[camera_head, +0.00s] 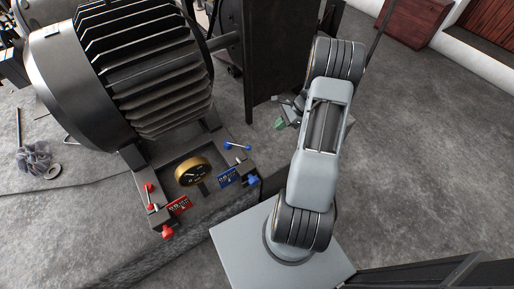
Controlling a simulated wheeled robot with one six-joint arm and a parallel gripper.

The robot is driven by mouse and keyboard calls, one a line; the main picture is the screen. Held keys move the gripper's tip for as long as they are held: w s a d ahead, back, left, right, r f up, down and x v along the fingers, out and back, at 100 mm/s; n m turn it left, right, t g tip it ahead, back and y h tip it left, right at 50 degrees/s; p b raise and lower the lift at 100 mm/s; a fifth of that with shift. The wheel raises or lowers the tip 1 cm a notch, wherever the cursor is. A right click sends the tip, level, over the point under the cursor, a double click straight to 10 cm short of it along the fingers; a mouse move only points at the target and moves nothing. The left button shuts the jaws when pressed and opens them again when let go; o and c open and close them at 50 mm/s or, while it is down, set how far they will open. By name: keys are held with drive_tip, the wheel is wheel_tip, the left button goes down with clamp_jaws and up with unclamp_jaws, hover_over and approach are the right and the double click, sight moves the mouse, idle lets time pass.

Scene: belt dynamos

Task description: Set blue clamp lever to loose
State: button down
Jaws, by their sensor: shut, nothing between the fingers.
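The blue clamp lever (237,146) sits on the right side of the dynamo's base frame, a short bar with rounded blue ends. A blue label plate (228,177) with small markings lies just below it; its text is too small to read. A blue knob (253,180) is at the frame's front right corner. My gripper (281,123) is shut and empty, with green showing near its tip. It is right of the blue lever and apart from it, partly hidden by my arm.
The large finned dynamo (150,65) stands behind the lever. A red lever (150,196), red label plate (179,206) and red knob (168,232) are at the frame's left. A brass gauge (192,171) sits between. A dark upright panel (280,50) rises behind my gripper.

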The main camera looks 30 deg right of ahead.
drive_tip(key=a+r+b+x, duration=0.1)
drive_tip(key=b+x, duration=0.2)
drive_tip(key=x, duration=1)
drive_tip(key=shift+w+a+f+m, duration=0.25)
drive_tip(key=shift+a+f+m, duration=0.05)
drive_tip(key=shift+f, duration=0.05)
drive_tip(key=shift+s, duration=0.1)
